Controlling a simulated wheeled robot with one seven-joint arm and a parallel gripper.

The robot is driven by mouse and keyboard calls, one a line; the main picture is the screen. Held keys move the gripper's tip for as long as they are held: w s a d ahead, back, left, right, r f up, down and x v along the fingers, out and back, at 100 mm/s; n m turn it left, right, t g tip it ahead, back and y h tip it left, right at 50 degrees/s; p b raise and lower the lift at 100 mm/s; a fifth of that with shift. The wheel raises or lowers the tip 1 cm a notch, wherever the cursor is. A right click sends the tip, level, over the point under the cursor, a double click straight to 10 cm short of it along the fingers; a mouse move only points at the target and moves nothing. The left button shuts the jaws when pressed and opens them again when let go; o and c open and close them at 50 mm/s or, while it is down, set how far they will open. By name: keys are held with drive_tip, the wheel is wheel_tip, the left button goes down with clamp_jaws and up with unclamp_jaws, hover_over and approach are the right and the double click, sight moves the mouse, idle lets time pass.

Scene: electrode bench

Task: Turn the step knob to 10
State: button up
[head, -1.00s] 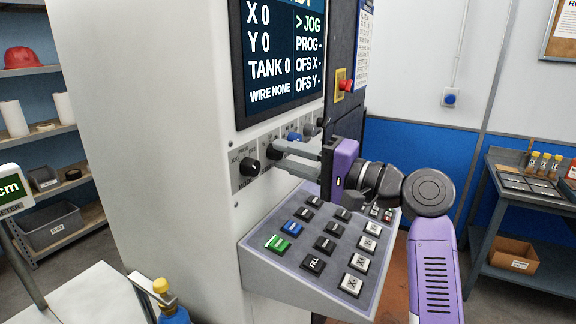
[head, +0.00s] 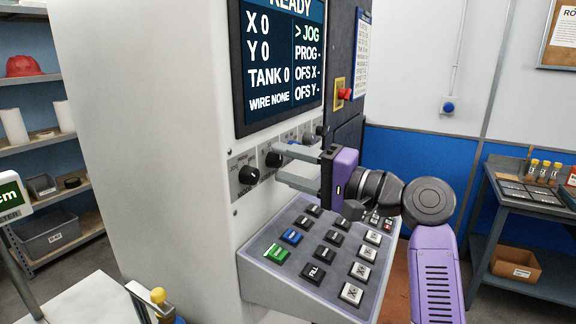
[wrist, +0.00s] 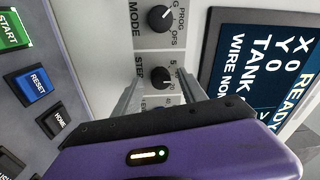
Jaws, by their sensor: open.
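The step knob is a small black dial in the knob row on the machine front; it shows in the head view (head: 273,159) and in the wrist view (wrist: 162,83) under the "STEP" label. My gripper (head: 278,162) is open, its two grey fingers pointing at the panel, one above and one below the step knob. In the wrist view my gripper (wrist: 160,92) has a finger on each side of the knob, with gaps between. The knob's lower part and some scale marks are hidden by the gripper body. I cannot read its setting for sure.
The mode knob (head: 249,175) sits just left of the step knob; more knobs (head: 308,138) are to the right. A sloped keypad (head: 325,250) juts out below my gripper. The screen (head: 283,60) above reads READY, with the arrow at JOG.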

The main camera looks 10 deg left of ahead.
drive_tip(key=b+v, duration=0.1)
drive_tip(key=v, duration=0.6)
drive_tip(key=shift+s+d, duration=0.2)
drive_tip(key=shift+d, duration=0.15)
